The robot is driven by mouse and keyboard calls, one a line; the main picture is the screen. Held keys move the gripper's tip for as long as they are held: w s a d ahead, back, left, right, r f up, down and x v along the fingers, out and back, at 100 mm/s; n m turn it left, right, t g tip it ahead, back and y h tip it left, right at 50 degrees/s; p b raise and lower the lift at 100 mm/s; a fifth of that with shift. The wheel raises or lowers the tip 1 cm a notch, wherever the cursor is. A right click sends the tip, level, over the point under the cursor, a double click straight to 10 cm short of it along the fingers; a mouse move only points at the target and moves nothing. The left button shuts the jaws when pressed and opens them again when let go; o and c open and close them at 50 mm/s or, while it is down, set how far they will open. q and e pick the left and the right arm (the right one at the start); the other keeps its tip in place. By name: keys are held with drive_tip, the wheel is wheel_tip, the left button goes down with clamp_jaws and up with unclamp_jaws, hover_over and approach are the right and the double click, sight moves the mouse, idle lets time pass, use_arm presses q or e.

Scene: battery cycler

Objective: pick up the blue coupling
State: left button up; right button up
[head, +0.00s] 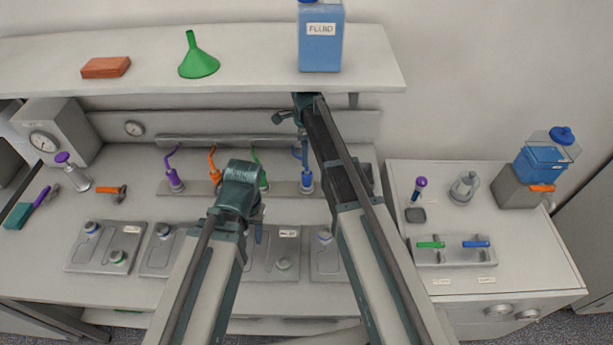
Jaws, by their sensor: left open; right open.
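The blue coupling (306,183) stands upright in a rail at the back of the bench, at the right end of a row with a purple, an orange and a green one. Its thin blue top rises towards my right gripper (302,140). My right gripper is open and reaches down from above, at or just above that top. Whether it touches cannot be told. My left gripper (258,225) is open, lower and to the left, above the front plates, and largely hidden by its own wrist.
A shelf (240,52) overhangs the back, carrying a blue fluid container (320,40), a green funnel (198,58) and an orange block (106,67). Several grey plates (105,247) lie along the front. A side cabinet (520,240) stands right.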

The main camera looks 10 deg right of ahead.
sight(307, 170)
wheel_tip(307, 170, down, 7)
drive_tip(key=b, duration=0.6)
drive_tip(key=shift+r, duration=0.1)
use_arm(q)
wheel_tip(307, 170, down, 7)
drive_tip(key=shift+r, duration=0.2)
wheel_tip(307, 170, down, 5)
drive_tip(key=b, duration=0.5)
drive_tip(key=shift+f+b, duration=0.15)
drive_tip(key=shift+b, duration=0.15)
use_arm(e)
drive_tip(key=f, duration=0.5)
drive_tip(key=shift+d+f, duration=0.1)
drive_tip(key=shift+d, duration=0.2)
clamp_jaws()
